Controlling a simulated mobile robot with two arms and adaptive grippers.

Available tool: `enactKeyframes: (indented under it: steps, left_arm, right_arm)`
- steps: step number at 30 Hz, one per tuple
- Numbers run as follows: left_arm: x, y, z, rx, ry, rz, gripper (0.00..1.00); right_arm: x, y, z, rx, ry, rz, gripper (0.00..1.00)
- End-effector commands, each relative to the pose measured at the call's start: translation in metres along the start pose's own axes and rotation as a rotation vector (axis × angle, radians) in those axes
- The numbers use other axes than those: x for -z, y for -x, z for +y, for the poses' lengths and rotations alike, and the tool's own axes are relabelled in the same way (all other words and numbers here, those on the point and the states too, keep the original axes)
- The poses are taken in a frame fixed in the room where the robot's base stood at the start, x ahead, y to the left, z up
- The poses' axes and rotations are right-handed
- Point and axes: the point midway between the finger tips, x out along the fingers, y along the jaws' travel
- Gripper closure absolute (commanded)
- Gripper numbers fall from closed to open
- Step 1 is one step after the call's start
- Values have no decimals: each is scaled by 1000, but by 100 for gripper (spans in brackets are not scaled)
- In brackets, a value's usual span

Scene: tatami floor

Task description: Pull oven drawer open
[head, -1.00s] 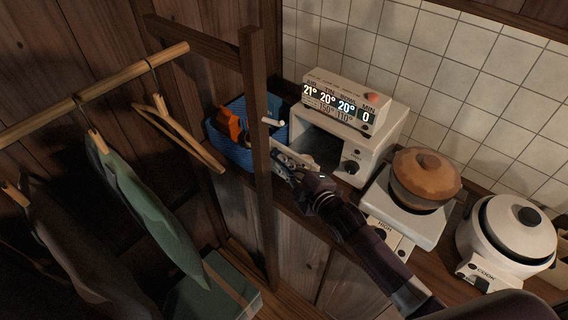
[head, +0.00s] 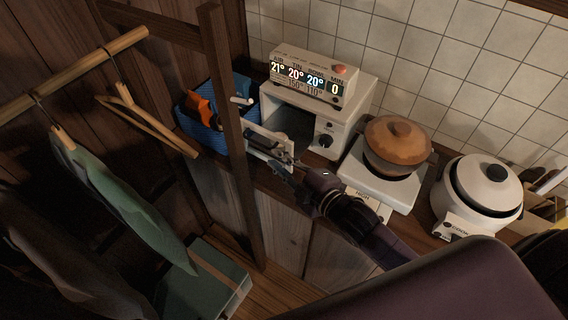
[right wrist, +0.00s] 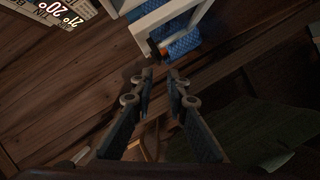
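The white oven (head: 357,93) stands on the counter with its dark cavity visible from the front. Its pale door panel (head: 255,131) stands out in front of the cavity, partly hidden by the wooden post and my right gripper. My right gripper (head: 283,163) is just in front of this panel's lower right part; I cannot tell from the head view whether they touch. In the right wrist view the right gripper (right wrist: 160,76) has its two fingers apart with nothing between them. A white frame-like part (right wrist: 146,20) lies just beyond the fingertips. My left gripper is not in view.
A blue basket (head: 186,124) with an orange item is left of the oven. A brown pot (head: 395,150) and a white cooker (head: 480,195) stand to the right.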

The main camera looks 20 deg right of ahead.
Motion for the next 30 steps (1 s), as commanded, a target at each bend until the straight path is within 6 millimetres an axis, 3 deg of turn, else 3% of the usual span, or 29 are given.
enactKeyframes:
  steps: [6,16,20,26,30]
  left_arm:
    - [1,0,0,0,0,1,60]
    - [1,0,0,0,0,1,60]
    - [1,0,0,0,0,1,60]
    - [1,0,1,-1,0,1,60]
    - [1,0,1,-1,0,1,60]
  right_arm:
    - [0,19,0,0,0,-1,86]
    - [0,22,0,0,0,0,86]
    - [-2,23,-2,8,-16,-12,99]
    - [-18,40,-28,102,-201,-166,100]
    - [-36,69,-61,197,-411,-355,100]
